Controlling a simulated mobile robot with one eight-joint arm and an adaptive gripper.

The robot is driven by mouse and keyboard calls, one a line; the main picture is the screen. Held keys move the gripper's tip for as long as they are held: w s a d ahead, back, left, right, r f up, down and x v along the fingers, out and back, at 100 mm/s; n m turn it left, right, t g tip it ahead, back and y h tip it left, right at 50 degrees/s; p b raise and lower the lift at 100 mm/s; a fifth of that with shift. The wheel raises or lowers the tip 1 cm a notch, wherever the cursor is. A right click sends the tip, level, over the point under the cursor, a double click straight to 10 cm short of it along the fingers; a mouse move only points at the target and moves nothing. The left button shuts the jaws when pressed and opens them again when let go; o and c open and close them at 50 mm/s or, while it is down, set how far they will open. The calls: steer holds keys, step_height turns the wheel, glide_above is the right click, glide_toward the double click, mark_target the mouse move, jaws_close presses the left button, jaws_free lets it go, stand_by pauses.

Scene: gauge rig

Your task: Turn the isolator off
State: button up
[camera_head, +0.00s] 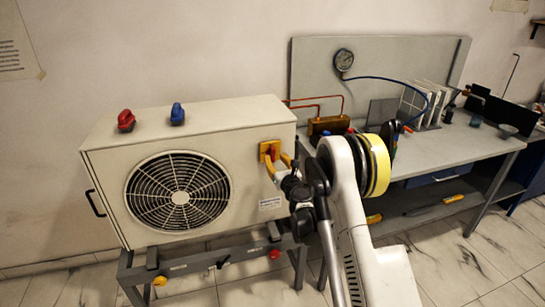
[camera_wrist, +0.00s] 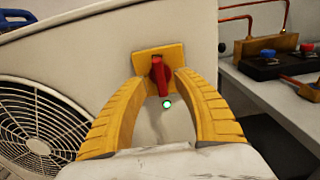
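The isolator is a red handle (camera_wrist: 160,76) on a square yellow plate (camera_wrist: 165,55), mounted on the front of a cream fan unit (camera_head: 220,134). The handle stands roughly upright in the wrist view. In the head view the plate (camera_head: 264,147) is at the unit's right end, and the handle is partly hidden by my gripper. My gripper (camera_wrist: 160,80) has two yellow ribbed fingers, one on each side of the handle, with gaps visible. It is open and holds nothing. It also shows in the head view (camera_head: 277,160). Whether a fingertip touches the plate cannot be told.
A red knob (camera_head: 126,120) and a blue knob (camera_head: 177,114) stand on the unit's top. The fan grille (camera_head: 178,192) is left of the isolator. A bench (camera_head: 450,143) at right carries a brass manifold (camera_head: 328,126), red pipes and a gauge (camera_head: 344,60) on a backboard.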

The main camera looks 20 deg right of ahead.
mark_target(273, 154)
steer(key=w, duration=0.4)
steer(key=shift+b, duration=0.4)
jaws_close()
